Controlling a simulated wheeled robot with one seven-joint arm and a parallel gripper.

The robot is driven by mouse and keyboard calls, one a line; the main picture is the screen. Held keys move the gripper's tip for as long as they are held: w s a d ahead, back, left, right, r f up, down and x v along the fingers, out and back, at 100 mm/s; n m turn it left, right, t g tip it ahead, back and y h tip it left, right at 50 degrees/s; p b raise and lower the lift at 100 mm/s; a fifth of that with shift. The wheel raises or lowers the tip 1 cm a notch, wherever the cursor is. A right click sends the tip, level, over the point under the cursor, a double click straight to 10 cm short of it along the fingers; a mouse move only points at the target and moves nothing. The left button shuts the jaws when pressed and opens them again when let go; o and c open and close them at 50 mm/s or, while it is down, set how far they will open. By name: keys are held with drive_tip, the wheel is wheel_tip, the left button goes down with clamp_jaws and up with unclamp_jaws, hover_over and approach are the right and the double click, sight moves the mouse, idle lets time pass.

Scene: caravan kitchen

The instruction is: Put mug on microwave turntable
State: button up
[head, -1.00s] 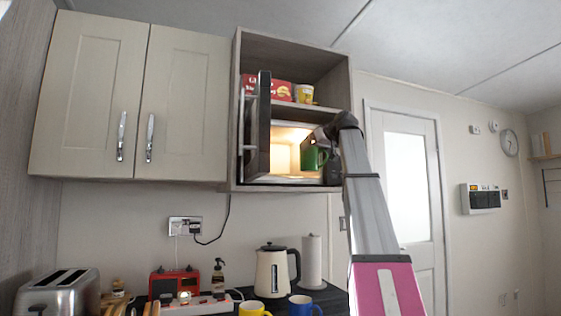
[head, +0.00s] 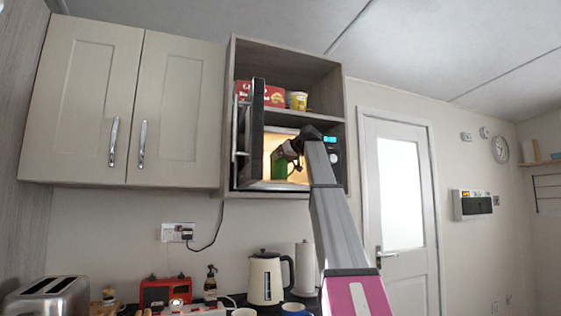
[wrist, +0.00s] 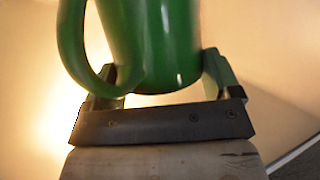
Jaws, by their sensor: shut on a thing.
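A green mug (wrist: 150,40) is held in my gripper (wrist: 160,85), which is shut on it; its handle shows on the left in the wrist view. In the head view the green mug (head: 279,164) is at the opening of the lit microwave (head: 299,181), partly hidden by my wrist. My gripper (head: 288,151) is at the microwave's mouth. The microwave door (head: 257,130) stands open on the left. The turntable cannot be made out.
The microwave sits in a wall cabinet, with a red box (head: 262,94) and a yellow tub (head: 298,101) on the shelf above. Closed cupboards (head: 130,105) are to the left. A kettle (head: 267,277), paper roll (head: 305,267) and toaster (head: 48,297) stand on the counter below.

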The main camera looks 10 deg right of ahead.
drive_tip(key=shift+w+a, duration=0.2)
drive_tip(key=shift+w, duration=0.1)
drive_tip(key=shift+f, duration=0.25)
drive_tip(key=shift+f, duration=0.15)
drive_tip(key=o, duration=1.4)
drive_tip(key=shift+s+d, duration=0.1)
drive_tip(key=shift+s, duration=0.05)
drive_tip(key=v, duration=1.2)
